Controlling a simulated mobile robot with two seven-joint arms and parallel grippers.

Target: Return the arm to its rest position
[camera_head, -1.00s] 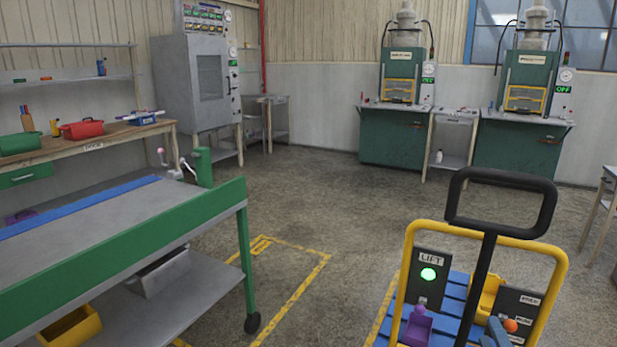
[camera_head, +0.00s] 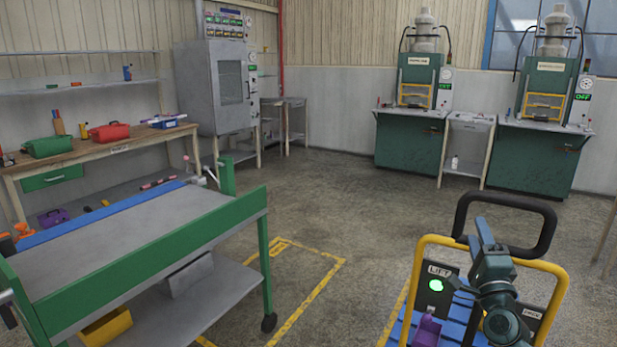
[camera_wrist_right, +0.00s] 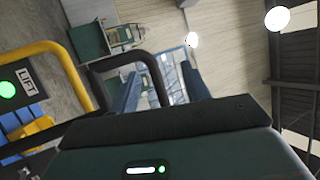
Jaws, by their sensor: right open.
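My right arm (camera_head: 503,322) rises from the bottom right of the head view, in front of the yellow-framed lift cart. Its gripper (camera_head: 481,236) points up and away, beside the cart's black handle loop (camera_head: 540,222). My left gripper does not show in either view.
The lift cart's yellow frame (camera_head: 420,275) and lit LIFT panel (camera_head: 437,284) are close to my right arm. A green-edged grey table (camera_head: 150,225) stands at the left. Open floor (camera_head: 350,205) lies between it and the two green presses (camera_head: 415,140) at the back.

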